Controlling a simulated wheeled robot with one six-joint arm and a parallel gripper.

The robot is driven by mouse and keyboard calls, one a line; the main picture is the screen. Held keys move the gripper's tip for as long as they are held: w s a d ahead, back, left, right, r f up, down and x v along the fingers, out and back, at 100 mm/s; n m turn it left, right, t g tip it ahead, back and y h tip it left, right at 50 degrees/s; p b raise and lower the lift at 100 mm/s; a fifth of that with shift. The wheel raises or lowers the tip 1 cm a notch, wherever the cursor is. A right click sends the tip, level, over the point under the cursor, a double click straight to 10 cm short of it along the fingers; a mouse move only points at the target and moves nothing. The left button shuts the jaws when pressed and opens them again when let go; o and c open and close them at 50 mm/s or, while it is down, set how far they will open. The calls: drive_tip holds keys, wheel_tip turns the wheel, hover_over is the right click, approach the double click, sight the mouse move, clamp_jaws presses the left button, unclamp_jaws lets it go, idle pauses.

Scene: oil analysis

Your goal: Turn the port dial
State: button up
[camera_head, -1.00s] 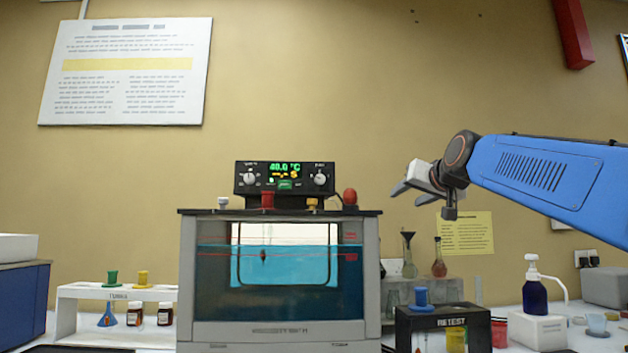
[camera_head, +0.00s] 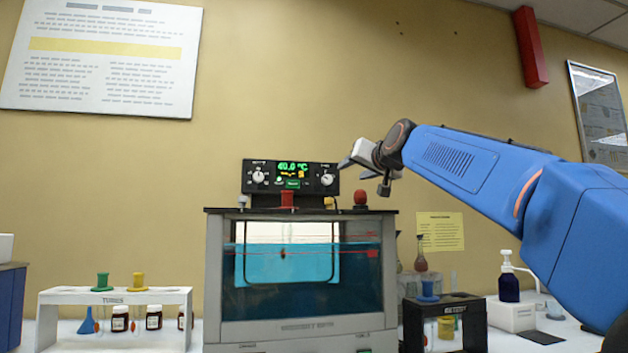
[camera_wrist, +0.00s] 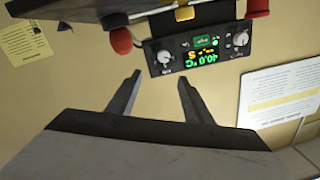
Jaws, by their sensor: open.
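A black control box (camera_head: 249,186) with a lit green 40.0 °C display stands on top of the glass-fronted bath. It has a white dial at its left end (camera_head: 258,176) and another at its right end (camera_head: 327,180); their labels are too small to read, so I cannot tell which is the port dial. My gripper (camera_head: 353,168) is open and empty, up and right of the right dial and apart from it. In the wrist view the box appears upside down beyond my open fingers (camera_wrist: 159,80), with that right dial (camera_wrist: 165,56) near the fingertips' line.
A white tube rack (camera_head: 60,297) is at left. A black rack (camera_head: 470,313) and a dark pump bottle (camera_head: 508,286) are at right.

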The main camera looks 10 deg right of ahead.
drive_tip(key=a, duration=0.1)
approach(328, 179)
drive_tip(key=w, duration=0.9)
drive_tip(key=shift+a, duration=0.25)
drive_tip(key=c, duration=1.1)
